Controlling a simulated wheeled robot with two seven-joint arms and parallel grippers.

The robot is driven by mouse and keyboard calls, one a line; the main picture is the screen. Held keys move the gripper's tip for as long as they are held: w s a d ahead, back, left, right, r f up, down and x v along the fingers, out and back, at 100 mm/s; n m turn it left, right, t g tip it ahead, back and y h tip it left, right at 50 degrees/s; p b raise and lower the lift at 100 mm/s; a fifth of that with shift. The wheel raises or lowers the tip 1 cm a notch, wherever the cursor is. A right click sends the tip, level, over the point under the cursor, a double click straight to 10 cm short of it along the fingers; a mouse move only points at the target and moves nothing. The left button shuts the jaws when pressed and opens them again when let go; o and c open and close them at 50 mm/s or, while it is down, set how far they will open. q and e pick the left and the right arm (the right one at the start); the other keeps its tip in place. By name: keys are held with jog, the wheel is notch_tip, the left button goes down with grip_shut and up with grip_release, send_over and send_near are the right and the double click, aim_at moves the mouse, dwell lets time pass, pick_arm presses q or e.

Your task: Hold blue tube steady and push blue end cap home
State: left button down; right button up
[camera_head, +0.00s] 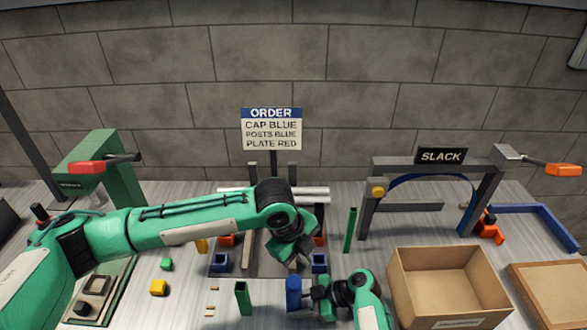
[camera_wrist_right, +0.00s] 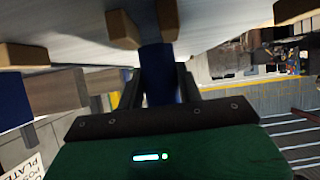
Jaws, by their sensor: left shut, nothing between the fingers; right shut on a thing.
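The blue tube (camera_head: 293,294) stands upright near the front middle of the table. My right gripper (camera_head: 306,296) comes from the right and is shut on it. In the right wrist view the tube (camera_wrist_right: 158,75) shows between the two dark fingers. The tube's top looks slightly wider and rounded, but I cannot tell a separate blue end cap from it or how deep a cap sits. My left gripper (camera_head: 293,264) is shut and empty, pointing down just above and behind the tube's top, apart from it as far as I can see.
A green tube (camera_head: 243,298) stands left of the blue one. A cardboard box (camera_head: 448,288) stands at the right. A tall green post (camera_head: 349,230) and the SLACK frame (camera_head: 441,156) rise behind.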

aim_at(293, 281)
pick_arm(q)
notch_tip(293, 281, up, 3)
jog(key=s+a+m+y, duration=0.2)
jog(key=m+y, duration=0.1)
jog(key=shift+g, duration=0.4)
jog(key=shift+w+a+f, duration=0.1)
jog(key=shift+f, duration=1.6)
jog(key=shift+w+a+f, duration=0.1)
jog(key=shift+f, duration=1.55)
jog(key=shift+f, duration=0.85)
jog(key=shift+r, duration=3)
pick_arm(e)
jog(key=o, duration=0.8)
jog(key=shift+o, duration=0.2)
